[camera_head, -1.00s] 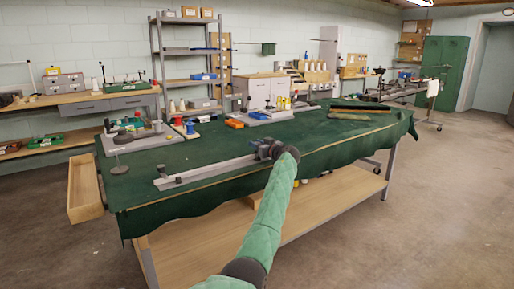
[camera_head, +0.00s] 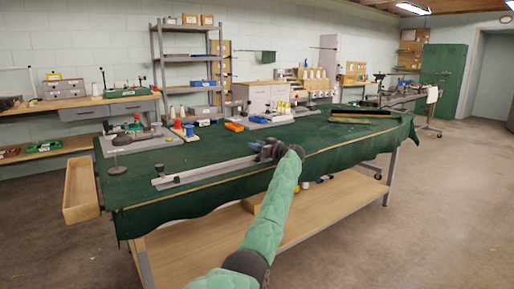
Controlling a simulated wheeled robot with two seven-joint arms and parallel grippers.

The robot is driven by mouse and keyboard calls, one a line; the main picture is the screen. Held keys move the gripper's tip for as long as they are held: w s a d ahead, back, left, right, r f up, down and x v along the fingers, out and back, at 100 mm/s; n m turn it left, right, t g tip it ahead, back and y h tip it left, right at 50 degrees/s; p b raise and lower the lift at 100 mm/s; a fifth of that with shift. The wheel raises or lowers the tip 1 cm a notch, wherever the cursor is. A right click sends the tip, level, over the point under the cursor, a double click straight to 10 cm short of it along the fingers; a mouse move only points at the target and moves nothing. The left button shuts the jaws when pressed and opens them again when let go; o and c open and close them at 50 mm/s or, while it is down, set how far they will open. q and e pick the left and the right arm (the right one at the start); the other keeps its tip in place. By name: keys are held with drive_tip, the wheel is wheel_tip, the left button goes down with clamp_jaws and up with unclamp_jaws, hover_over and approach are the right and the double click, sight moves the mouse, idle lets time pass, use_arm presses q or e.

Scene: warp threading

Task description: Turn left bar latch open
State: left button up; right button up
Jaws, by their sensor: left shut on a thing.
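A long, flat grey metal bar (camera_head: 215,170) lies on the green cloth near the table's front edge. A small dark knob (camera_head: 177,180) stands near its left end. My left gripper (camera_head: 271,149), on the green-sleeved arm from the bottom, is at the bar's right end. It is shut on a small part there, which I take to be the left bar latch. The gripper and wrist mostly hide the latch, so its angle cannot be read. My right gripper is not in view.
The cloth-covered table (camera_head: 130,195) has a wooden lower shelf (camera_head: 190,245) and an open wooden drawer (camera_head: 81,193) at left.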

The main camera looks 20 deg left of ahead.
use_arm(q)
drive_tip(key=o, duration=0.9)
drive_tip(key=shift+d, duration=0.15)
drive_tip(key=shift+o, duration=0.2)
drive_tip(key=shift+p+v, duration=0.3)
drive_tip(key=shift+v, duration=3.5)
drive_tip(key=shift+d, duration=0.1)
